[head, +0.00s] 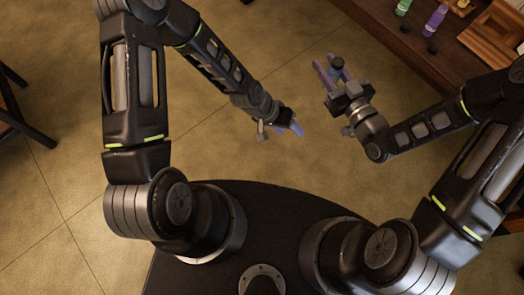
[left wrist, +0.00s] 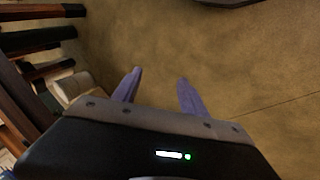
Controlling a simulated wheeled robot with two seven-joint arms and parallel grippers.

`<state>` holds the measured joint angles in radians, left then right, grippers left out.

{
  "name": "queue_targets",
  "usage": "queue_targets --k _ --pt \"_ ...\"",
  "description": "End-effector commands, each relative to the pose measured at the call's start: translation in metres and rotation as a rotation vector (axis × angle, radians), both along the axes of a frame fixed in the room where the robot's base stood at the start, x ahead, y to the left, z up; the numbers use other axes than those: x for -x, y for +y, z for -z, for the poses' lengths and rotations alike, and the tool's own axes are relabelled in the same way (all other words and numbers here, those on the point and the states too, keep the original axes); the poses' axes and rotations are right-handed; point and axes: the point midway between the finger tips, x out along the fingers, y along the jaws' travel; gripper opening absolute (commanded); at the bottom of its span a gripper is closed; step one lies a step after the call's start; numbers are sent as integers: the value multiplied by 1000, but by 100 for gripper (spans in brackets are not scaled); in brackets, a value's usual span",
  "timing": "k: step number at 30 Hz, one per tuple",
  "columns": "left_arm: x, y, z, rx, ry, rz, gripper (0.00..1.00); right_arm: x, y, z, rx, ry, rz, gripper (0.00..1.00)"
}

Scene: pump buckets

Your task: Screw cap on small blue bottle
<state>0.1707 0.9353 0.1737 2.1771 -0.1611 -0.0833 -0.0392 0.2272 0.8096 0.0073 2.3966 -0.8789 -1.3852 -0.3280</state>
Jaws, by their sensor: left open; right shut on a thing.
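My right gripper (head: 329,70) is shut on a small dark, round-topped thing (head: 337,63), held over the floor short of the table. It looks like the small blue bottle, but it is too small and partly hidden between the fingers to tell whether a cap sits on it. My left gripper (head: 297,129) is lower and to the left, apart from it. In the left wrist view its two purple fingers (left wrist: 160,77) are spread with nothing between them.
A wooden table (head: 375,22) runs along the top right. On it stand a green bottle (head: 403,6), a purple bottle (head: 435,20), small dark caps (head: 433,49) and a wooden tray (head: 492,35). Open floor lies between my arms. Dark wooden furniture (head: 25,125) stands at the left.

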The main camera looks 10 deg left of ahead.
Motion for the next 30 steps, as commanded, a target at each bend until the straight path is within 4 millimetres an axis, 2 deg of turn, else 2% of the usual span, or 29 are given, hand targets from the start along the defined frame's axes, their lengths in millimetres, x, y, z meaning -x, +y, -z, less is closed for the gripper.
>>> queue_targets --k 1,3,6,9,13,30 --pt "31 10 10 -15 47 -42 51 0 0 0 0 0 0 0" --pt "66 24 19 -39 95 -105 51 0 0 0 0 0 0 0" --pt "101 40 25 -72 142 -170 51 0 0 0 0 0 0 0" --pt "122 50 27 -94 168 -208 51 0 0 0 0 0 0 0" --pt "130 54 28 -104 177 -224 51 0 0 0 0 0 0 0" --pt "129 53 29 -102 176 -223 51 0 0 1 -1 -1 0 0"
